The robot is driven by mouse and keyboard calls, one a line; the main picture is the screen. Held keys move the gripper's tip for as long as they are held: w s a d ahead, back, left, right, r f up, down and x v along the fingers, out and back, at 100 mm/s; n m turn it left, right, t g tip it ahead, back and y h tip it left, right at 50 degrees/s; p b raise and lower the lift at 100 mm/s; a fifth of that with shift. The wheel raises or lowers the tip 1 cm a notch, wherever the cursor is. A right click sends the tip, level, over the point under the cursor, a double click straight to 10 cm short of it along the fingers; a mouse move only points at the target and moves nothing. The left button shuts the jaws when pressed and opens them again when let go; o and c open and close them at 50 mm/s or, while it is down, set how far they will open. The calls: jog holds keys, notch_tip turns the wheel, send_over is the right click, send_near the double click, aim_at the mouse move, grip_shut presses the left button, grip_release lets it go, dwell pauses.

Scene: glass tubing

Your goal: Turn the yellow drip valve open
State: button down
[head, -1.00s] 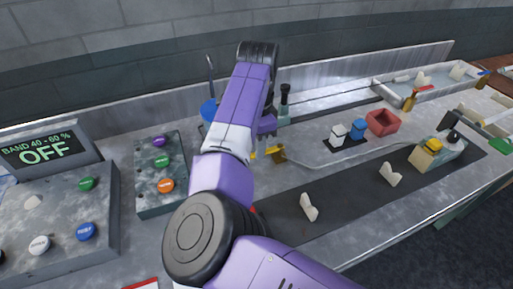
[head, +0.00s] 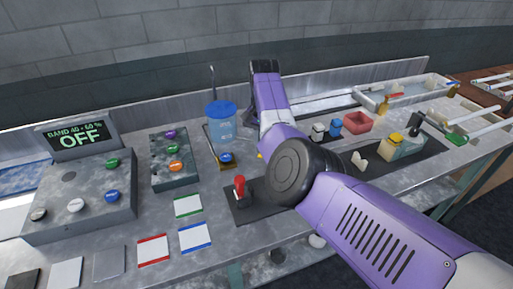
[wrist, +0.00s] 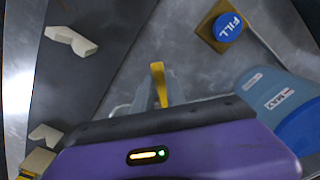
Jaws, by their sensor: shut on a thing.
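The yellow drip valve shows in the wrist view as a narrow yellow lever (wrist: 158,84) between my fingertips. My gripper (wrist: 160,92) is shut on this lever, which points away from the purple gripper body. In the head view my arm hides the gripper and most of the valve; only a small yellow bit (head: 260,155) shows beside the arm. The valve's body and outlet are hidden.
A blue-lidded tank (head: 222,122) stands close beside the valve, with a blue FILL button (wrist: 228,27) near it. A red-handled device (head: 240,190) stands on the dark mat. Pale V-shaped rests (wrist: 70,40) lie at the wrist view's left. The display (head: 80,135) reads OFF.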

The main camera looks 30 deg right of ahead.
jog(key=d+n+p, duration=0.1)
jog(key=s+d+n+p, duration=0.1)
jog(key=n+p, duration=0.1)
jog(key=shift+s+r+n, duration=0.2)
jog(key=shift+s+n, duration=0.1)
jog(key=n+p, duration=0.1)
jog(key=d+n, duration=0.1)
jog(key=n, duration=0.1)
jog(key=shift+s+d+f+p, duration=0.1)
jog(key=shift+s+d+p, duration=0.15)
jog(key=shift+s+p, duration=0.1)
jog(key=shift+d+n, duration=0.45)
jog(key=shift+n, duration=0.45)
jog(key=c, duration=1.4)
grip_release()
jog(key=shift+o, duration=0.2)
notch_tip(320, 180, up, 8)
jog(key=shift+f+b, duration=0.15)
jog(key=shift+b, duration=0.15)
